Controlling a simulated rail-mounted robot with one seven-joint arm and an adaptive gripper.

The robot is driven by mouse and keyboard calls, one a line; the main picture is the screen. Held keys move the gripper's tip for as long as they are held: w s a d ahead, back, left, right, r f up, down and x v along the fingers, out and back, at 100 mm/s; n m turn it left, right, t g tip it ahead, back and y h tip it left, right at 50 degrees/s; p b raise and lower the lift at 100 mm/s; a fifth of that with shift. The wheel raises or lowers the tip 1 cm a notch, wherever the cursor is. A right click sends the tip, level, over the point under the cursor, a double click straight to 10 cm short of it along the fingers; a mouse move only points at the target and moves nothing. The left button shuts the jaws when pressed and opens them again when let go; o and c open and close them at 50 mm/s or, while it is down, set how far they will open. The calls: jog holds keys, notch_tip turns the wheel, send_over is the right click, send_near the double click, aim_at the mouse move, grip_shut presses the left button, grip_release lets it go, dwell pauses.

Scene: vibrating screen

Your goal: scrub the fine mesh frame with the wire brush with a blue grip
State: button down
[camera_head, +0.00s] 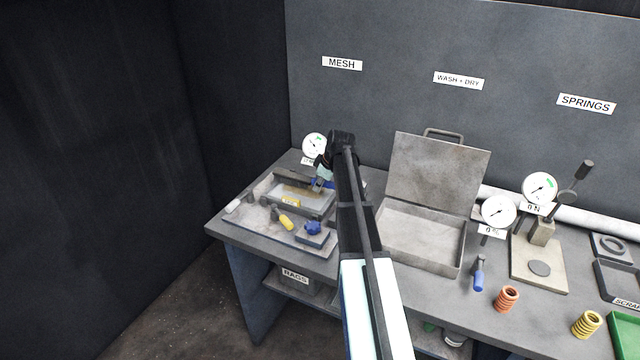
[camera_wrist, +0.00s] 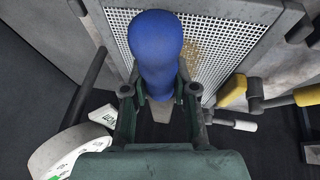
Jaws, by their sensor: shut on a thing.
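The fine mesh frame (camera_head: 312,205) lies in the fixture at the left end of the bench. In the wrist view its white perforated mesh (camera_wrist: 225,38) fills the upper part, with a yellow-brown patch of dirt on it. My gripper (camera_head: 321,178) is over the far part of the frame. In the wrist view my gripper (camera_wrist: 163,100) is shut on the blue grip of the wire brush (camera_wrist: 157,45). The brush's bristles are hidden, so I cannot tell whether they touch the mesh.
A blue knob (camera_head: 313,228) and a yellow handle (camera_head: 286,222) stand at the fixture's near side. A gauge (camera_head: 314,146) stands behind it. An open metal box (camera_head: 435,240) is right of my arm. Another blue-handled tool (camera_head: 478,278) and springs (camera_head: 507,298) are farther right.

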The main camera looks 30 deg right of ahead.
jog(key=shift+f+b, duration=0.3)
jog(key=shift+f, duration=0.2)
jog(key=shift+s+d+f, duration=0.1)
jog(key=shift+s+d, duration=0.45)
jog(key=shift+s, duration=0.3)
jog(key=shift+s+d, duration=0.5)
jog(key=shift+s, duration=0.4)
jog(key=shift+s+d+f, duration=0.1)
jog(key=shift+s+d, duration=0.45)
jog(key=shift+s, duration=0.3)
jog(key=shift+s+d+r, duration=0.1)
jog(key=shift+s+d, duration=0.6)
jog(key=shift+s, duration=0.2)
jog(key=shift+s+d+r, duration=0.1)
jog(key=shift+s+d, duration=0.6)
jog(key=shift+s, duration=0.2)
jog(key=shift+r, duration=0.15)
jog(key=shift+r+p, duration=0.95)
jog(key=shift+r, duration=1.5)
jog(key=shift+f, duration=0.1)
